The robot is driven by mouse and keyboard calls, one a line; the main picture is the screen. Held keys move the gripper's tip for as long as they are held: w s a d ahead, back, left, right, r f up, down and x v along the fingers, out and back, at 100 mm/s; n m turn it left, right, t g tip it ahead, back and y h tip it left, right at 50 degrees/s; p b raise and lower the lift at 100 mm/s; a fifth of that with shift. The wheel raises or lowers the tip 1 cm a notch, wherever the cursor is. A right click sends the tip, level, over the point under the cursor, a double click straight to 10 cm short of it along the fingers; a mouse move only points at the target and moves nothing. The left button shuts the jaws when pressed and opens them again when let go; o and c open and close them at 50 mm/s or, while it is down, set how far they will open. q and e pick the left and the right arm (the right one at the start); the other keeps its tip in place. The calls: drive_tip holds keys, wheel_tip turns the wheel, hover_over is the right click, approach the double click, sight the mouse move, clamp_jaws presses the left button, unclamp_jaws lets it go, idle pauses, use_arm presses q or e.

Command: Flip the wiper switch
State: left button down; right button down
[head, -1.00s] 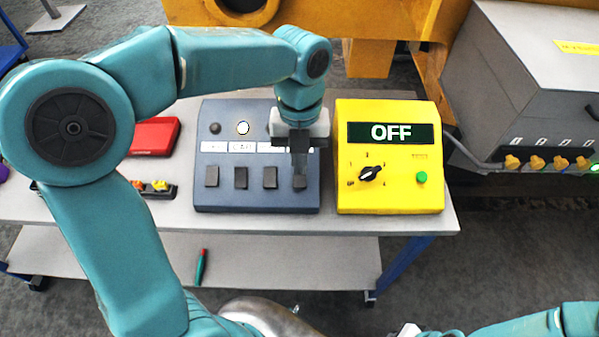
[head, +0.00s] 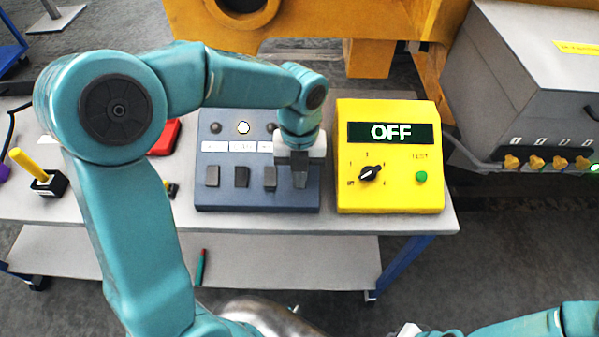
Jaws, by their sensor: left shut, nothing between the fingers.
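A blue-grey switch panel (head: 222,200) stands on the table, with a row of dark rocker switches, white labels above them and round lamps at the top. The second lamp (head: 243,128) from the left is lit white; the others that show are dark. The label print is too blurred to tell which switch is the wiper's. My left gripper (head: 300,183) points down at the rightmost switch, shut and empty, and hides that switch, its label and lamp. I cannot tell whether the fingertips touch it. Only a white part of my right gripper (head: 408,330) shows at the bottom edge.
A yellow box (head: 390,195) reading OFF, with a knob and green button, stands close right of the panel. A red case (head: 165,138) and a black holder with a yellow handle (head: 48,182) are on the left of the table (head: 250,225). A grey cabinet (head: 520,100) is at right.

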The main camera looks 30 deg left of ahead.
use_arm(q)
drive_tip(key=shift+w+r, duration=0.1)
drive_tip(key=shift+w+a+r+p, duration=0.2)
drive_tip(key=shift+w+r+p, duration=0.05)
drive_tip(key=shift+p, duration=0.2)
drive_tip(key=shift+w+a, duration=0.2)
drive_tip(key=shift+w, duration=0.1)
